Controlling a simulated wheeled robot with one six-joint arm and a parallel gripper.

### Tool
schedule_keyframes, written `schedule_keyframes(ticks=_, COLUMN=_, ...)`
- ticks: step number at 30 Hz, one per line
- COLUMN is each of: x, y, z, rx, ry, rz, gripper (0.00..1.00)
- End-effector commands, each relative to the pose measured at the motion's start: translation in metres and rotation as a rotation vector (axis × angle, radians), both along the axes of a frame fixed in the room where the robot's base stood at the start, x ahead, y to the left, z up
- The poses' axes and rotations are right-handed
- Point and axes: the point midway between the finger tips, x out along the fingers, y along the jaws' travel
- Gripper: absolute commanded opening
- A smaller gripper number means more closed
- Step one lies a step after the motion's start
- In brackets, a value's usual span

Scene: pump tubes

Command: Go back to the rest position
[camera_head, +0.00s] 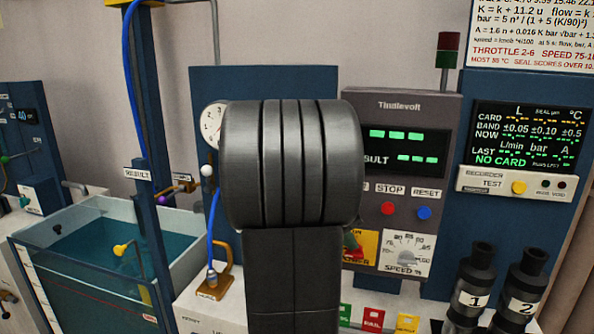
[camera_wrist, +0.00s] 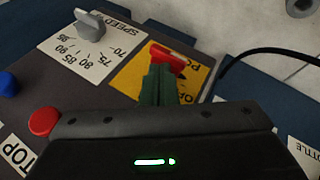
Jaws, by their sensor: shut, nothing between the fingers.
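My gripper (camera_wrist: 160,76) is shut, with its narrow dark green fingers together and nothing visible between them. In the wrist view it is right at the red power switch (camera_wrist: 168,57) on its yellow plate (camera_wrist: 194,77). I cannot tell whether the fingertips touch the switch. In the head view my dark arm link fills the middle and hides most of the gripper. The yellow plate shows there just right of the arm (camera_head: 369,243), partly covered.
The grey panel (camera_head: 450,108) carries a red stop button (camera_head: 388,209), a blue reset button (camera_head: 424,213) and a speed knob (camera_head: 408,246). Black tubes marked 1 (camera_head: 472,296) and 2 (camera_head: 523,298) stand right. A water tank (camera_head: 60,212) and blue post (camera_head: 150,170) are left.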

Motion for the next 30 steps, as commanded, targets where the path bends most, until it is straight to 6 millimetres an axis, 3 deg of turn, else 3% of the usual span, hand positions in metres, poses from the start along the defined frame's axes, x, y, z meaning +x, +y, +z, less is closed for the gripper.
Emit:
schedule_keyframes(ticks=5, x=-0.002, y=-0.007, z=0.008, rx=0.121, ry=-0.037, rz=-0.004, gripper=0.0)
schedule_keyframes(ticks=30, x=-0.007, y=-0.027, z=0.001, rx=0.526, ry=-0.153, rz=-0.004, gripper=0.0)
